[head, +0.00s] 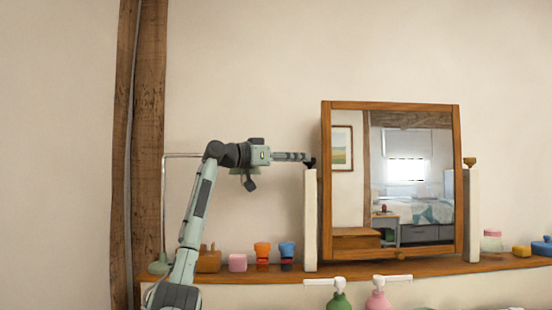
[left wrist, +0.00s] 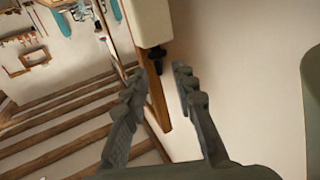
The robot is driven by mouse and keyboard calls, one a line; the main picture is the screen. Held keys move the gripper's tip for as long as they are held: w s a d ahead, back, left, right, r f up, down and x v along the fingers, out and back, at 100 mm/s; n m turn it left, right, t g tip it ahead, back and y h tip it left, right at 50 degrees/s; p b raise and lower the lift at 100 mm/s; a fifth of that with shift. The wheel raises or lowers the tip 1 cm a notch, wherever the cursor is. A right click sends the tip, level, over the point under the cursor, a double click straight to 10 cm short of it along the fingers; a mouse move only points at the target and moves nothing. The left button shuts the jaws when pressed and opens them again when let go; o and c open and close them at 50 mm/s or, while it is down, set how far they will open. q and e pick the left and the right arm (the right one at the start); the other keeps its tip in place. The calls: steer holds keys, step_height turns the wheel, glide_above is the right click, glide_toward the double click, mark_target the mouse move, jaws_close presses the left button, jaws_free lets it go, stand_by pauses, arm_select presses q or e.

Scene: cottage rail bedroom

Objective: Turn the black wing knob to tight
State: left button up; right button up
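The black wing knob (head: 310,163) sits at the top of the cream left post (head: 310,215), beside the wood-framed mirror (head: 326,180). My left gripper (head: 302,157) reaches in from the left, with its fingertips right by the knob. In the left wrist view, the knob (left wrist: 156,58) shows as a small dark shape at the end of the cream post (left wrist: 149,22). It lies between and slightly beyond the two fingertips (left wrist: 157,73), with a gap on each side. The left gripper is open and holds nothing. The knob's wing angle is too small to read. My right gripper is not in view.
A brass-coloured knob (head: 470,161) tops the right post (head: 472,215). The wall above my left arm is clear; a timber beam stands left (head: 150,100).

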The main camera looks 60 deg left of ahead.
arm_select(q)
steer(key=s, duration=1)
steer(key=shift+d, duration=0.2)
